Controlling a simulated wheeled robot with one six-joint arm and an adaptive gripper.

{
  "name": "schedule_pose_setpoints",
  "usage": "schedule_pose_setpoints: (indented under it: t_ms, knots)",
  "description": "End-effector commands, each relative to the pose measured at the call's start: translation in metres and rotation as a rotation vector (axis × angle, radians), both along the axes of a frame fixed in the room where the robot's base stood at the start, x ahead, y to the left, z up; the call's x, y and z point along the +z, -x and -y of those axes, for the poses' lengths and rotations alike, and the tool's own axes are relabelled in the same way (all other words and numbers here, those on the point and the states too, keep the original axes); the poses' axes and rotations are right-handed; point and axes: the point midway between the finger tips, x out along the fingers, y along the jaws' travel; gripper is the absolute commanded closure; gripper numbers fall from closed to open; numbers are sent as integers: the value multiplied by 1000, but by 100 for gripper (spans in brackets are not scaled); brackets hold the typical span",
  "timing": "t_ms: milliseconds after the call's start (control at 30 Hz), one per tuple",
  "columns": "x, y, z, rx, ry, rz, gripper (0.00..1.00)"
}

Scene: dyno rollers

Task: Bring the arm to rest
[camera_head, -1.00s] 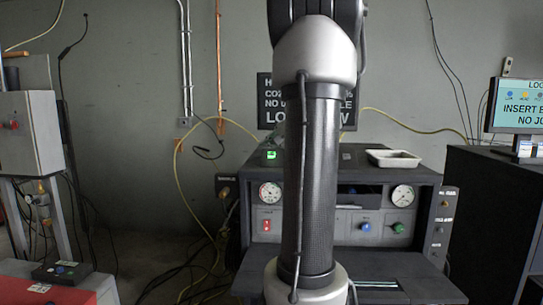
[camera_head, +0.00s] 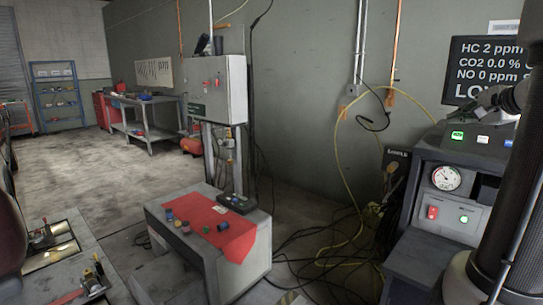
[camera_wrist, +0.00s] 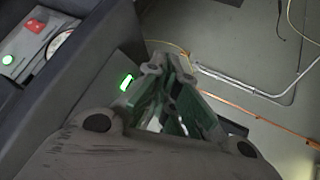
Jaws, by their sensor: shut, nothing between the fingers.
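My gripper (camera_wrist: 170,68) shows in the wrist view with its fingers closed together and nothing held. It is over the grey console (camera_wrist: 88,82), near a lit green button (camera_wrist: 126,82). In the head view my dark upright arm link (camera_head: 511,210) stands at the right edge, in front of the console (camera_head: 408,262). A dark part by the top of the console could be my gripper's end, but most of it is cut off or hidden.
A low grey bench (camera_head: 178,216) with a red cloth (camera_head: 203,220) and small items stands at the centre. A grey wall cabinet (camera_head: 216,90) is behind it. Cables (camera_head: 325,262) lie on the floor beside the console. Open floor (camera_head: 75,165) lies to the left.

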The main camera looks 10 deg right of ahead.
Motion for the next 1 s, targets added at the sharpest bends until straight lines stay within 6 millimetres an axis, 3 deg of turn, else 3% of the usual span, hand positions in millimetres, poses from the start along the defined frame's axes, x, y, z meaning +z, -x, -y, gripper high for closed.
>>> schedule_pose_setpoints:
  t_ms: [167, 300, 433, 600, 700, 800, 1000]
  knots:
    - [-57, 43, -15, 86, 57, -202, 100]
    - [-96, 90, -62, 265, 176, -413, 100]
    - [-120, 135, -116, 507, 357, -598, 100]
    - [-134, 185, -166, 824, 661, -753, 100]
    - [-137, 203, -187, 985, 853, -776, 100]
    - [-135, 209, -207, 1094, 995, -736, 100]
    - [-124, 202, -239, 1192, 1108, -613, 100]
